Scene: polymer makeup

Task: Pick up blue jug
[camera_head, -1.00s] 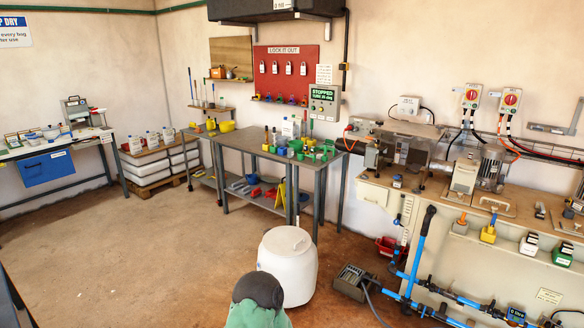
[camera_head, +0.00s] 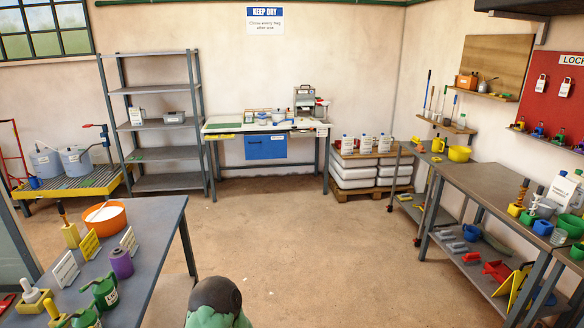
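I cannot tell for sure which thing is the blue jug. A small blue container (camera_head: 471,232) sits on the lower shelf of the right bench. Another small blue item (camera_head: 542,228) stands on that bench's top, close to green vessels. Two large blue-grey containers (camera_head: 45,163) stand at the far left and look more like drums. Neither of my grippers is in view. A dark, rounded shape with green below it shows at the bottom centre, with no fingers visible.
A grey table (camera_head: 160,232) at the near left holds an orange bowl (camera_head: 104,217) and green jugs (camera_head: 105,291). A metal rack (camera_head: 168,155) and a white-topped desk (camera_head: 225,127) stand at the back. The floor between is clear.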

